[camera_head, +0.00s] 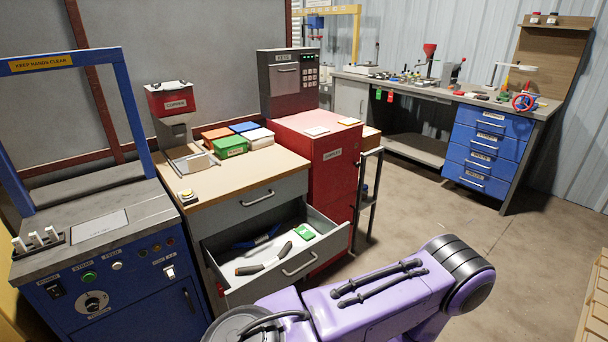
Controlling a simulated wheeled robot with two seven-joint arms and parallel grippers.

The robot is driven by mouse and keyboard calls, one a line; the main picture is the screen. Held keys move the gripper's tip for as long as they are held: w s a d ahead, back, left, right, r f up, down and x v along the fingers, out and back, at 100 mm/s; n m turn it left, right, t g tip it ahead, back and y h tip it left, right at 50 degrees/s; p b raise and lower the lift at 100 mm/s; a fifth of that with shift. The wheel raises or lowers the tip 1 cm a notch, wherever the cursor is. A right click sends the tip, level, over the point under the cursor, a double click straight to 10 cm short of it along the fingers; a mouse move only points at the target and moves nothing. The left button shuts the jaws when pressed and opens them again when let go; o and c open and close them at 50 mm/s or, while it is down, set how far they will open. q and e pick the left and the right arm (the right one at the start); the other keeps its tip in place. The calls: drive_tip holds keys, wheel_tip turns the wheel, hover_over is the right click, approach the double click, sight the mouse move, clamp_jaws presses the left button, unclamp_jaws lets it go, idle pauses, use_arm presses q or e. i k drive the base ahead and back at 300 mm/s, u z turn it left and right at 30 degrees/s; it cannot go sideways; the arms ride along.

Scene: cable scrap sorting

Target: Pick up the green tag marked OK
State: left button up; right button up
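A small green tag (378,94) hangs at the front edge of the far workbench, beside a red tag (390,97). Its marking is too small to read. Another small green piece (304,233) with a pale mark lies flat in the open drawer (320,252) of the wooden-topped cabinet; I cannot read that mark either. Neither of my grippers is in view. A purple link of my own arm fills the bottom middle, in front of the drawer.
The drawer also holds a grey-handled tool (264,262) and a blue-handled one (258,238). A red cabinet (316,150) stands right of it, with a dark metal frame (368,190) beside. A blue machine (120,285) is at left. The concrete floor (430,205) toward the workbench is clear.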

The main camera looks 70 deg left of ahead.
sight(307, 234)
drive_tip(key=u, duration=0.8)
drive_tip(key=i, duration=1.05)
drive_tip(key=u, duration=1.1)
